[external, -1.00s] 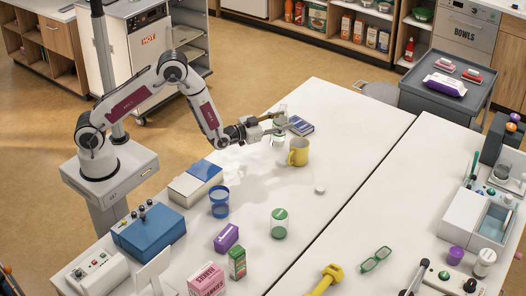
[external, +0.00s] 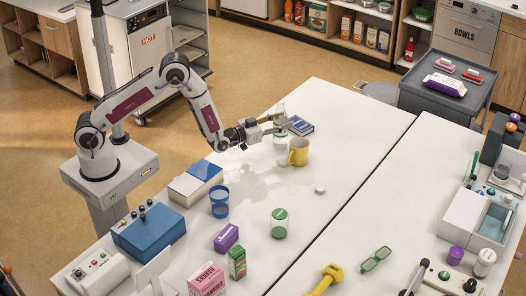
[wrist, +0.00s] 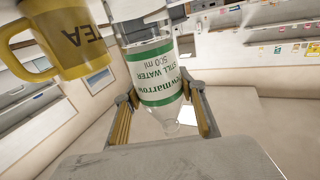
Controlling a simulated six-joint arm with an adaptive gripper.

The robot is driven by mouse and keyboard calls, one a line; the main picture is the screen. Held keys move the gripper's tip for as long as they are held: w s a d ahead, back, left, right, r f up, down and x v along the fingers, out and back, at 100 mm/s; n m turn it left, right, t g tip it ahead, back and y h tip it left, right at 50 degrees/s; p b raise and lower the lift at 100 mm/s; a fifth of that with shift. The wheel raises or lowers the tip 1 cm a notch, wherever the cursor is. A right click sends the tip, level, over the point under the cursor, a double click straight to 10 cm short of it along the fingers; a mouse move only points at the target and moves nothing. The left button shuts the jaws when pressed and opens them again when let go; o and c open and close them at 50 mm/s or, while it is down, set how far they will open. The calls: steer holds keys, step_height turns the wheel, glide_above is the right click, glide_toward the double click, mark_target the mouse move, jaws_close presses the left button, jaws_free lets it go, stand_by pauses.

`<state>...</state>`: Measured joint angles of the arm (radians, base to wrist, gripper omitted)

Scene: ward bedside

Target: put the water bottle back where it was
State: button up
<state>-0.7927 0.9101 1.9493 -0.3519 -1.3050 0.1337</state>
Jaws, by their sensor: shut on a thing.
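The water bottle (external: 280,136) is clear with a green and white label and stands roughly upright beside the yellow mug on the white table. My gripper (external: 279,122) is shut around its upper part from the left. In the wrist view, the bottle (wrist: 158,75) appears upside down between the two fingers of my gripper (wrist: 163,112). Its label reads "STILL WATER 500 ml". The bottle's base is at or very near the tabletop; I cannot tell whether it touches.
The yellow mug (external: 298,152) is close to the right of the bottle, and a dark blue box (external: 301,126) lies just behind it. The table's far right is clear.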

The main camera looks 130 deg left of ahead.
steer(key=shift+r, duration=0.15)
step_height(320, 180, up, 14)
steer(key=w+d+r+m+t+h, duration=0.4)
steer(key=w+r+m+t+h, duration=0.15)
steer(key=w, duration=0.45)
steer(key=w+d+f+m+t+h, duration=0.1)
steer(key=w+d+m+t+h, duration=0.15)
steer(key=d+m+h, duration=0.45)
steer(key=w+d+f+m+t+h, duration=0.2)
steer(key=w+d+m+h, duration=0.2)
steer(key=d+h, duration=0.6)
steer(key=s+d+f+m+g+h, duration=0.2)
steer(key=d+f, duration=0.3)
steer(key=f, duration=0.3)
steer(key=shift+d+h, duration=0.15)
steer(key=shift+h, duration=0.3)
steer(key=shift+m, duration=0.25)
